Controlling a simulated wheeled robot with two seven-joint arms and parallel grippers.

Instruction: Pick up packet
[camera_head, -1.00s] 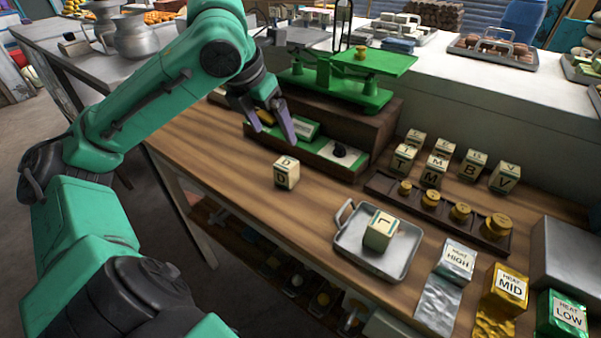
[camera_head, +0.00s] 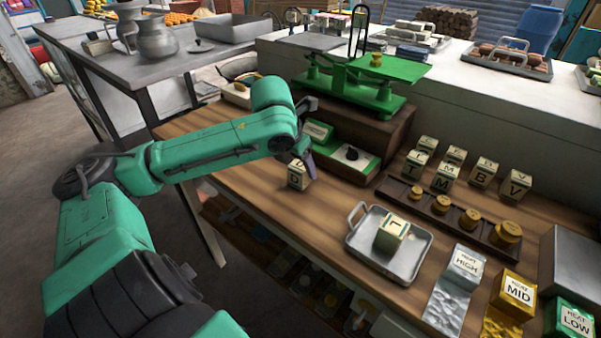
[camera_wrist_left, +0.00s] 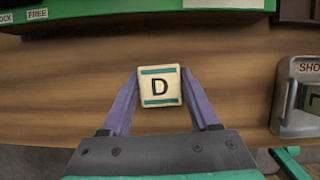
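A cream packet marked D with teal bands (camera_head: 297,177) stands on the wooden table, left of the metal tray. It also shows in the left wrist view (camera_wrist_left: 160,86). My left gripper (camera_head: 305,162) is over it with fingers pointing down. In the left wrist view its two purple fingers (camera_wrist_left: 160,78) are apart, one on each side of the packet. The finger gap is very narrow, and I cannot tell whether they touch it. My right gripper is not in view.
The metal tray (camera_head: 419,259) with another packet (camera_head: 391,234) sits to the right. A green scale (camera_head: 350,88) stands behind on a wooden box. Lettered packets (camera_head: 447,178) and gold weights (camera_head: 442,205) are further right. Bare tabletop lies between packet and tray.

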